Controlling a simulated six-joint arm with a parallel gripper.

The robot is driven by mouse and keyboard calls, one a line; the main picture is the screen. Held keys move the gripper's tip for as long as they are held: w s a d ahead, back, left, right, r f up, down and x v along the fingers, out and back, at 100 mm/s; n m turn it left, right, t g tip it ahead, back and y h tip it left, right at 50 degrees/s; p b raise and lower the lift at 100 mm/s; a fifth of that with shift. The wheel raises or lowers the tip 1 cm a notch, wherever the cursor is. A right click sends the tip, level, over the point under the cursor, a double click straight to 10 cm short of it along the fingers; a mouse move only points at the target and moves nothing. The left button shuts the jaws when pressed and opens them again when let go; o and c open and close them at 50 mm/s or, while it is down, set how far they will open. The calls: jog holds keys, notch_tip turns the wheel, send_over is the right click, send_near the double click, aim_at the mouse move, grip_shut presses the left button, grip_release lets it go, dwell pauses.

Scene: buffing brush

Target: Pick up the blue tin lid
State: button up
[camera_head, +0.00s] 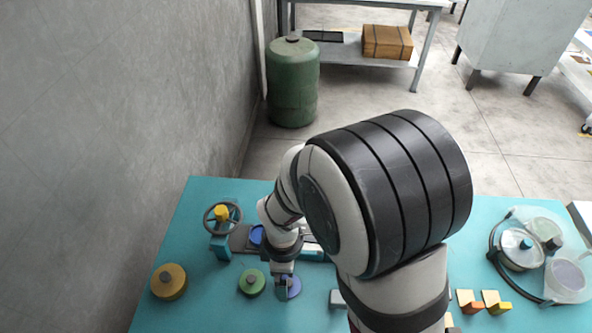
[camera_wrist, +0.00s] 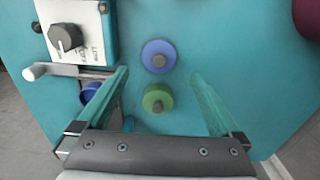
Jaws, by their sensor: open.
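The blue tin lid (camera_head: 293,287) is a violet-blue disc with a grey knob, lying on the teal table. In the head view my gripper (camera_head: 282,279) partly covers it. In the wrist view the blue lid (camera_wrist: 150,49) lies just beyond the fingertips, between their lines. My gripper (camera_wrist: 160,74) is open and empty, with one finger on each side. A green lid (camera_wrist: 158,99) with a knob lies beside the blue one, between the fingers in the picture; it also shows in the head view (camera_head: 251,283). My height above the lids is hard to tell.
An ochre lid (camera_head: 169,281) lies at the left. Behind stand a handwheel (camera_head: 222,218) and a blue round part (camera_head: 256,235). A white box with a dial (camera_wrist: 82,22) is at the wrist view's upper left. Small blocks (camera_head: 472,307) and clear-lensed gear (camera_head: 520,249) lie right.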

aim_at(288, 282)
jog(key=f, duration=0.5)
jog(key=shift+w+d+f, duration=0.1)
jog(key=shift+d+f, duration=0.1)
jog(key=shift+f, duration=0.2)
jog(key=shift+c, duration=0.3)
jog(key=c, duration=1.3)
jog(key=shift+o, duration=0.2)
jog(key=shift+r, duration=0.1)
